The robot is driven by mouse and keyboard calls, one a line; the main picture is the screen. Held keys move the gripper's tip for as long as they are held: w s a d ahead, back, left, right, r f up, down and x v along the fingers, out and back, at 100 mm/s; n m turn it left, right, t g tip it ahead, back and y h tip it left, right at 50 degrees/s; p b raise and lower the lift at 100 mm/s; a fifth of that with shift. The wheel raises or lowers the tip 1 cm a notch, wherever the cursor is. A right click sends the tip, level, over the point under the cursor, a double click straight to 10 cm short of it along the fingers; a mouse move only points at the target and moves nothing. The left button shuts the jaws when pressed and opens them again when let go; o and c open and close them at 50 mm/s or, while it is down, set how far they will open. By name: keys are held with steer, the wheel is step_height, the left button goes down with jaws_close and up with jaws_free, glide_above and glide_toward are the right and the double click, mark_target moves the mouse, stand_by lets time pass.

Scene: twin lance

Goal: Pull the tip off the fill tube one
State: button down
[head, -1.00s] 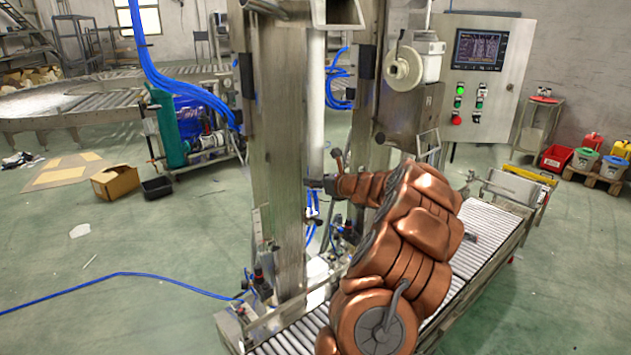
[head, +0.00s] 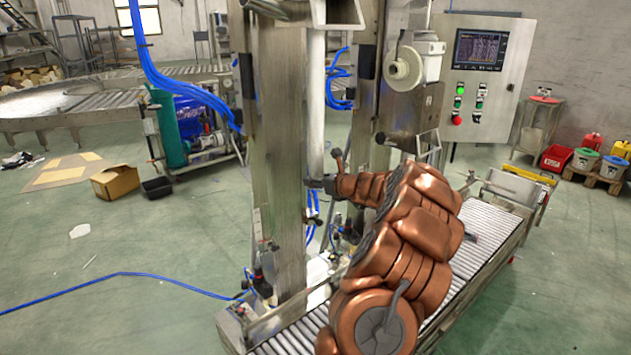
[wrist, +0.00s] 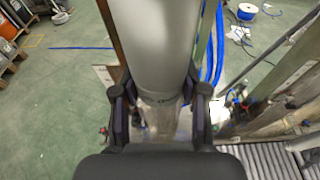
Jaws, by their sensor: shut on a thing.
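The fill tube (head: 316,105) is a pale upright pipe between the steel columns in the head view. In the wrist view the tube (wrist: 155,40) comes down from the top centre as a wide grey-white cylinder. My gripper (head: 318,184) is at the tube's lower end. In the wrist view my gripper (wrist: 159,92) has a dark finger on each side, shut on the tube's lower end. A shinier, greyish tip (wrist: 160,112) shows between the fingers, partly hidden by my gripper. I cannot see a gap between tip and tube.
A steel column (head: 278,160) stands close left of my gripper. A roller conveyor (head: 480,245) runs below and to the right. Blue hoses (head: 335,80) hang behind the tube. A control cabinet (head: 482,75) stands at the back right. Open floor lies left.

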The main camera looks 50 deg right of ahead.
steer(key=shift+f, duration=0.85)
stand_by(0.5)
steer(key=shift+f+b, duration=0.85)
steer(key=shift+f, duration=0.6)
